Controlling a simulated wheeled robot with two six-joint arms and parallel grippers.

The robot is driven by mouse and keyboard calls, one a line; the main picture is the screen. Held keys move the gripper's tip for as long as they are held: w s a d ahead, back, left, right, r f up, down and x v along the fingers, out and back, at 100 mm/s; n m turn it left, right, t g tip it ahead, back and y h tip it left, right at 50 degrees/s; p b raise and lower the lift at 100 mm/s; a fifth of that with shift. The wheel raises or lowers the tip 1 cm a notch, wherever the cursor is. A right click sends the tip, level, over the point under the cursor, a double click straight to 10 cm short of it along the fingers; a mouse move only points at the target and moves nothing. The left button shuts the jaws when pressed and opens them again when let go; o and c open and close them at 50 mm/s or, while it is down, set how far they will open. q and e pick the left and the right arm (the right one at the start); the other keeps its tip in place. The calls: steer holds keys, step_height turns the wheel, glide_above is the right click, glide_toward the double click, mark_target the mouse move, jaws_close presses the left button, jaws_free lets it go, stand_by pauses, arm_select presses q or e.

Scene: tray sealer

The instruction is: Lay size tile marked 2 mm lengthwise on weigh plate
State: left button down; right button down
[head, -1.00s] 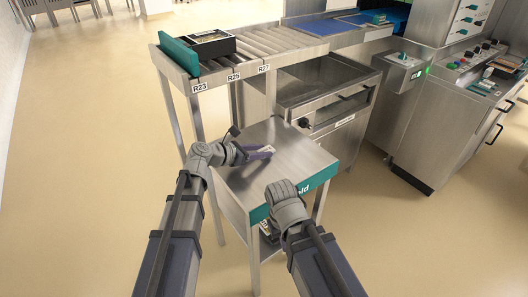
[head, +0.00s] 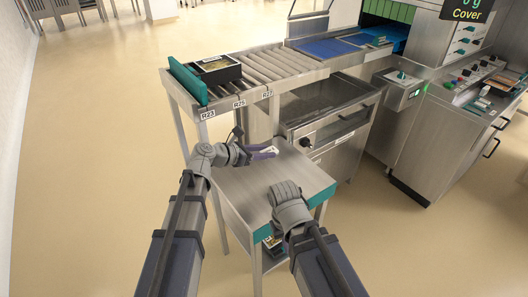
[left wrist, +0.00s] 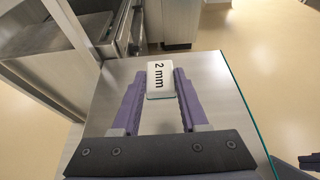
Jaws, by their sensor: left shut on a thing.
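The size tile (left wrist: 161,79) is a small white plate with black "2 mm" lettering. In the left wrist view it sits between the two purple fingertips of my left gripper (left wrist: 161,85), which is shut on it. In the head view my left gripper (head: 264,151) holds the tile over the steel side table (head: 245,190). My right gripper (head: 288,195) is lower, at the table's front; its fingers are hidden behind its wrist. I cannot tell for sure which surface is the weigh plate; blue surfaces (head: 325,48) lie at the far end of the roller conveyor.
The roller conveyor (head: 262,66) runs behind the table, with a black tray (head: 217,70) and a green end stop (head: 187,80) at its left. A control box (head: 402,85) and the sealer cabinet (head: 425,150) stand at right. Floor is clear at left.

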step_height(320, 180, up, 19)
steer(key=p, duration=1.9)
steer(key=shift+r, duration=0.2)
